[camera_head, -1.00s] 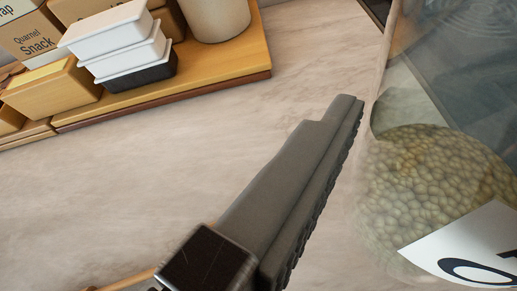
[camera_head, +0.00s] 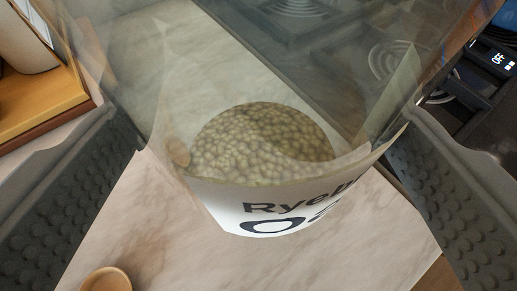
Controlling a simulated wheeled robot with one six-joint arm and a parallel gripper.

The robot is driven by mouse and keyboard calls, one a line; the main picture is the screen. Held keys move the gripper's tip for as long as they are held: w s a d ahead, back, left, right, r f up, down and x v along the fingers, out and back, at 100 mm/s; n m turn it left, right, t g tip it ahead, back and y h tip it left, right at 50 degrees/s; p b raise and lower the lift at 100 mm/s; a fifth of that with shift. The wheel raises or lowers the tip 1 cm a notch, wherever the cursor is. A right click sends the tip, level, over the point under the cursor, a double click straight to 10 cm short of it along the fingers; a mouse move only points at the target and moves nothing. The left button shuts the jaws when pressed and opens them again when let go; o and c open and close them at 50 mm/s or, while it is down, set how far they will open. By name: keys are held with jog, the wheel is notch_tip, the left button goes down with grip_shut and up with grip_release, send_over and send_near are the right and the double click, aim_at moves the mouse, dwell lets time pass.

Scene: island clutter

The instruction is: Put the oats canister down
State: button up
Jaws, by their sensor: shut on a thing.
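The oats canister (camera_head: 285,195) is a clear container with pale green-brown grains inside and a white label with dark letters, "Rye…" and "O…" partly showing. It fills the middle of the view, and its upper part runs out of the frame. My gripper (camera_head: 264,134) is shut on it, with one ridged finger on the left and one on the right. The canister is over the pale marble counter (camera_head: 160,235); I cannot tell whether its base touches it.
A wooden tray or board (camera_head: 60,112) with a light container (camera_head: 25,45) on it is at the upper left. A small round wooden piece (camera_head: 107,281) is at the bottom left. A dark stove (camera_head: 480,110) with an "OFF" display is at the right. Bare counter shows in front.

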aim_at(261, 242)
jog(key=shift+f, duration=3.1)
jog(key=o, duration=1.6)
jog(key=shift+s, duration=0.15)
jog(key=v, duration=1.7)
jog(key=shift+r, duration=0.1)
jog(key=shift+s, duration=0.1)
